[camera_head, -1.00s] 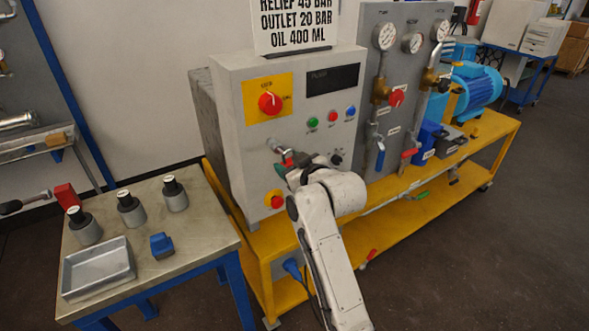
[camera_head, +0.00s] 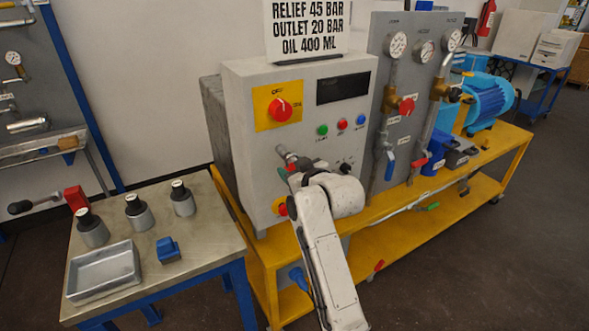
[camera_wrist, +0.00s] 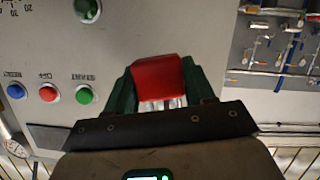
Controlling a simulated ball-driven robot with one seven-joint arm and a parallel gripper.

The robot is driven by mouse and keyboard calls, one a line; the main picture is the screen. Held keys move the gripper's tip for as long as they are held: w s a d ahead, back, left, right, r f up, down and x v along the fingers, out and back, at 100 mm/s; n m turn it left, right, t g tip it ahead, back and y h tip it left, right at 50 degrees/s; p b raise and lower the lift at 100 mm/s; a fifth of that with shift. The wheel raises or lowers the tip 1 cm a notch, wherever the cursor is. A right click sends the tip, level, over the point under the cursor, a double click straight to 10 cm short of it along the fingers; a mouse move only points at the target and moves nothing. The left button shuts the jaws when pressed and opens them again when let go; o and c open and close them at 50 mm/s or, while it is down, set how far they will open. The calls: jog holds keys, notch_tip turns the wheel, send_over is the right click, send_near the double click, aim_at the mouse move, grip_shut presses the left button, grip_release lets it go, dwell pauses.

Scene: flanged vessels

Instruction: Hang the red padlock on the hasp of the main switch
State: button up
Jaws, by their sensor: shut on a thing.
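The red padlock (camera_wrist: 158,78) sits between the green fingers of my gripper (camera_wrist: 160,90) in the wrist view; its shackle shows only in part. In the head view, my gripper (camera_head: 290,164) is in front of the grey control cabinet, below the main switch, and the padlock is mostly hidden there. The main switch (camera_head: 280,108) is a red knob on a yellow plate, high on the cabinet front. I cannot make out its hasp clearly. The padlock appears apart from the switch.
Push buttons (camera_head: 342,123) and a red stop knob (camera_head: 280,206) are on the cabinet front. A gauge panel (camera_head: 411,105) stands right of it. The side table (camera_head: 205,238) at left holds a metal tray (camera_head: 102,272), several dark-topped grey cylinders and a blue block (camera_head: 168,249).

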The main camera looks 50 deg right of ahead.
dwell(0.3)
jog(key=o, duration=1.1)
jog(key=b+v, duration=0.1)
jog(key=v, duration=0.9)
jog(key=shift+s+a+r, duration=0.1)
jog(key=shift+s, duration=0.25)
jog(key=s+a+f+g+y, duration=0.1)
jog(key=s+a+f+g, duration=0.3)
jog(key=s+f, duration=0.5)
jog(key=s+a+f+g+y, duration=0.2)
jog(key=s+a+f+g, duration=0.2)
jog(key=s+f, duration=0.5)
jog(key=s+a+f+n+g+y, duration=0.1)
jog(key=s+a+f+g, duration=0.3)
jog(key=s+a+f, duration=0.3)
jog(key=shift+s+a+f+g+y, duration=0.1)
jog(key=shift+s+f+g+y, duration=0.1)
jog(key=shift+s+f, duration=0.35)
jog(key=shift+s+a+f+g+y, duration=0.1)
jog(key=shift+s+f+g+y, duration=0.1)
jog(key=shift+s+f, duration=0.35)
